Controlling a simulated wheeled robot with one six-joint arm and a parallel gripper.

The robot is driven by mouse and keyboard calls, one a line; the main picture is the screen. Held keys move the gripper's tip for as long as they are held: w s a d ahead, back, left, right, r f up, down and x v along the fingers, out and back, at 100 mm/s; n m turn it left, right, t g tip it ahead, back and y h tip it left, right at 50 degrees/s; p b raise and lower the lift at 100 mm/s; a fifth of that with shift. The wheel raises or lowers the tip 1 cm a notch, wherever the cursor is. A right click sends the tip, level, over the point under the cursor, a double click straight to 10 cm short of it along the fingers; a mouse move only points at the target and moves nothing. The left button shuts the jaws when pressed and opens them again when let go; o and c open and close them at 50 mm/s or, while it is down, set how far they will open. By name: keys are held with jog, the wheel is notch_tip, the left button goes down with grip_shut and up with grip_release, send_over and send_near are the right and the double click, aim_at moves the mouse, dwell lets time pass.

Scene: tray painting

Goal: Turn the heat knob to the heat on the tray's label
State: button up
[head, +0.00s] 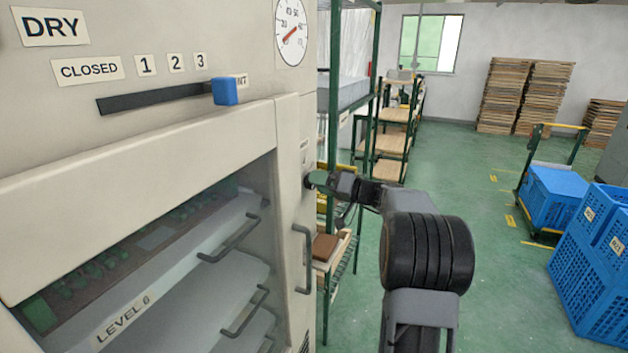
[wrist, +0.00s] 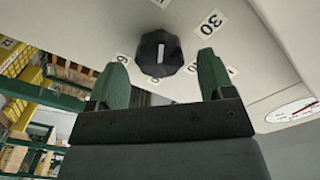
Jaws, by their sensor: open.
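The black faceted heat knob (wrist: 159,53) is on the pale cabinet face in the wrist view, with number labels around it; one reads 30 (wrist: 211,22), others are tilted or partly hidden. My gripper (wrist: 163,62) is open, its green fingers on either side of the knob; I cannot tell whether they touch it. In the head view my gripper (head: 313,181) is at the cabinet's right front edge, and the knob is hidden there. A label (head: 123,318) on the top tray (head: 190,278) inside the cabinet seems to read LEVEL 6; the last character is unclear.
A round dial (head: 290,32) with a red needle is above. A blue slider (head: 225,91) sits at the right end of a black slot. A door handle (head: 303,258) is below my gripper. Green shelving (head: 372,90) stands close behind; blue crates (head: 590,270) are at right.

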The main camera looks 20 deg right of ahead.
jog(key=shift+x, duration=1.15)
jog(key=c, duration=0.9)
